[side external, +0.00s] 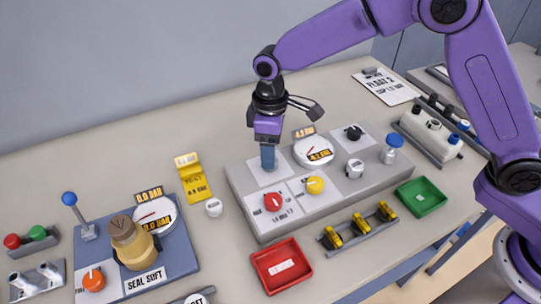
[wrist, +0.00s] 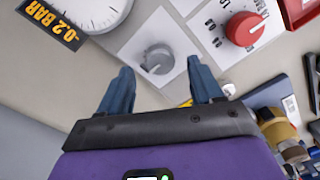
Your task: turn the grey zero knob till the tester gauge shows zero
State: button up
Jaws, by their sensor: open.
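The grey zero knob (wrist: 158,60) sits on a white square plate (wrist: 135,45) in the wrist view, with a pale pointer mark on it. My gripper (wrist: 159,68) is open, its two blue fingers apart on either side of the knob in the picture; I cannot tell whether they touch it. In the side view my gripper (side external: 268,166) points down over the white plate, and the knob is hidden there. The round white gauge (wrist: 95,10) beside it has a display (wrist: 52,24) reading -0.2 BAR. The gauge also shows in the side view (side external: 313,153).
A red knob (side external: 272,202), a yellow knob (side external: 315,185) and a black knob (side external: 354,132) share the grey panel. A yellow stand (side external: 193,180), a red tray (side external: 282,266) and a green tray (side external: 421,197) surround it. A second gauge (side external: 153,213) is on the blue base at left.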

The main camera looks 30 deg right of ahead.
jog(key=shift+f, duration=1.65)
jog(key=c, duration=1.1)
jog(key=shift+o, duration=0.2)
jog(key=m, duration=0.3)
jog(key=shift+m, duration=2.3)
